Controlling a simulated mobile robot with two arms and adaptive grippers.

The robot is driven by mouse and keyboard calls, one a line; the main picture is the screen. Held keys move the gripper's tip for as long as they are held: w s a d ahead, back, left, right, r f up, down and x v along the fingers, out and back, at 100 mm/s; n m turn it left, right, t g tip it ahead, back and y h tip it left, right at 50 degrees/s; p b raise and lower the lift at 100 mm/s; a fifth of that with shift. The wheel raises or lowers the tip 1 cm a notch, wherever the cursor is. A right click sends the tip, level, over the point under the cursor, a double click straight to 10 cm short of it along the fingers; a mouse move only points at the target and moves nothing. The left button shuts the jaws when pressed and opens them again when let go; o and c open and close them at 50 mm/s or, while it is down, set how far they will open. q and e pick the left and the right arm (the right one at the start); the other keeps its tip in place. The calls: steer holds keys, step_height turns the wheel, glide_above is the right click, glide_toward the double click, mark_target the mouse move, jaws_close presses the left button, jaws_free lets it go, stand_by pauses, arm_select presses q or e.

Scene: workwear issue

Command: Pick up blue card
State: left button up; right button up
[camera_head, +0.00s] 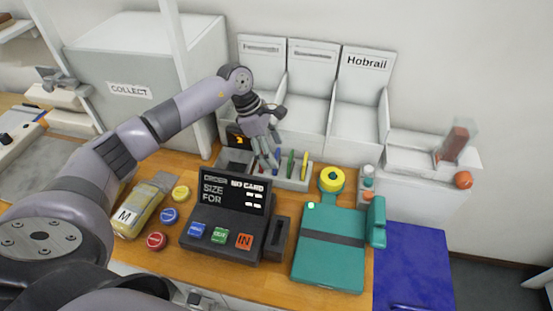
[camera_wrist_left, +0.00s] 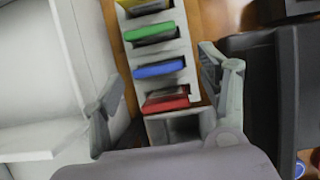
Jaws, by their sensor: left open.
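The blue card (camera_wrist_left: 160,69) stands in a slot of a grey card rack (camera_wrist_left: 187,75), between a green card (camera_wrist_left: 152,34) and a red card (camera_wrist_left: 166,103), in the left wrist view. My left gripper (camera_wrist_left: 163,85) is open and empty, its fingers either side of the rack in that view, apart from the card. In the head view my left gripper (camera_head: 267,152) hangs over the left end of the rack (camera_head: 292,184). The blue card is hard to make out there beside the fingers. The green card (camera_head: 290,163) and a yellow card (camera_head: 304,165) show clearly. My right gripper is out of view.
A black order terminal (camera_head: 225,222) with coloured buttons stands in front of the rack. White bins (camera_head: 303,116) stand behind it. A grey COLLECT box (camera_head: 160,110) stands at left.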

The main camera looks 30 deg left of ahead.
arm_select(q)
steer(key=shift+p+x, duration=0.4)
steer(key=shift+x, duration=1.1)
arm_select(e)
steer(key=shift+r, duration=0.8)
arm_select(q)
steer(key=shift+c, duration=0.3)
steer(key=shift+w+r, duration=0.1)
steer(key=c, duration=1)
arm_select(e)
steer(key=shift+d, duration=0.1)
